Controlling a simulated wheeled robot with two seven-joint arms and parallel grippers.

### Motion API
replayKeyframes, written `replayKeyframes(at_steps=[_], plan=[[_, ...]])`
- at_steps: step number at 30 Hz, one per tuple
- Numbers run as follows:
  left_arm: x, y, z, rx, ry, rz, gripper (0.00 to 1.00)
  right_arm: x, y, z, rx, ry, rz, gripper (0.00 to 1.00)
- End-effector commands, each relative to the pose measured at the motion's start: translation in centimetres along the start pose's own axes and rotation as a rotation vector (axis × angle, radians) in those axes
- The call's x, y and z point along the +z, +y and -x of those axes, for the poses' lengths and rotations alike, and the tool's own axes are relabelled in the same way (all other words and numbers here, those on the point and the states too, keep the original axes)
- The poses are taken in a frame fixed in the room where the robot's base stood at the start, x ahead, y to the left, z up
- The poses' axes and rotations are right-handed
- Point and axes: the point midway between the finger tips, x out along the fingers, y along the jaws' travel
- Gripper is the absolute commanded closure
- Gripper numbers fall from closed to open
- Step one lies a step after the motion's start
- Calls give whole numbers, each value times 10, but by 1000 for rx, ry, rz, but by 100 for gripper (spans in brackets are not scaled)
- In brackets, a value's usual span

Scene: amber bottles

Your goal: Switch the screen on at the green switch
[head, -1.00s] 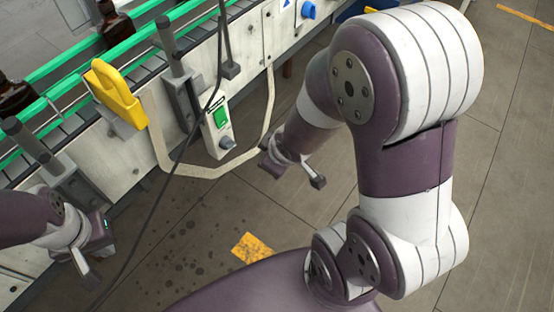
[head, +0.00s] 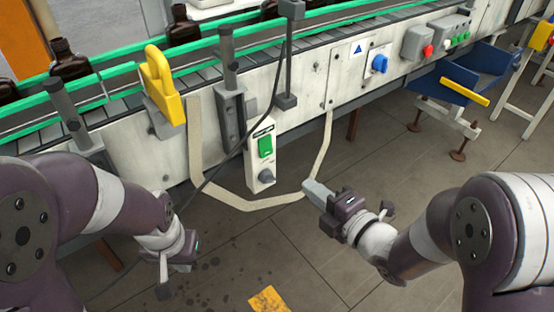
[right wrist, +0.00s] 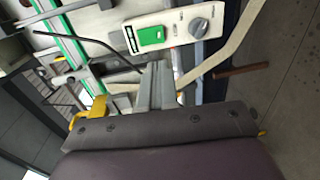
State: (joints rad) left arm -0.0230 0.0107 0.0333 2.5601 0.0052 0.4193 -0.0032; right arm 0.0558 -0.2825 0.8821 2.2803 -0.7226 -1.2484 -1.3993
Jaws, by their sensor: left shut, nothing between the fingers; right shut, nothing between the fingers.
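The green switch (head: 265,147) sits on a pale upright box (head: 261,163) on the conveyor's side, above a grey knob (head: 268,176). In the right wrist view the green switch (right wrist: 151,36) lies beyond my fingertips, with the grey knob to its right. My right gripper (head: 313,188) is shut and empty, to the right of and below the switch, apart from it; its fingers also show in the right wrist view (right wrist: 157,75). My left gripper (head: 163,285) is shut and empty, low at the left. I cannot make out a screen.
A black cable (head: 225,165) hangs across the conveyor side, left of the switch box. A yellow padlock-shaped part (head: 163,88) and grey posts stick out above. A blue knob (head: 379,63), a button box (head: 418,43) and a blue bin (head: 466,75) are at the right. Bottles stand on the belt.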

Motion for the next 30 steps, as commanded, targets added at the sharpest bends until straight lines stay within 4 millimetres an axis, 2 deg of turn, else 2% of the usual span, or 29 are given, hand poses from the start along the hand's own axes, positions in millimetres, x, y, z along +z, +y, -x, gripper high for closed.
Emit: replayKeyframes(at_steps=[12, 18, 23, 30], plan=[[2, 0, -12, 0, 0, 0, 100, -1, -2, -87, 1, 3, -1, 100], [2, 0, -16, 0, 0, 0, 100, -1, -1, -118, 0, 1, -1, 100], [2, 0, -17, 0, 0, 0, 100, -1, -1, -129, -1, 0, -2, 100], [2, 0, -17, 0, 0, 0, 100, 0, 0, -130, 0, 0, -2, 100]])
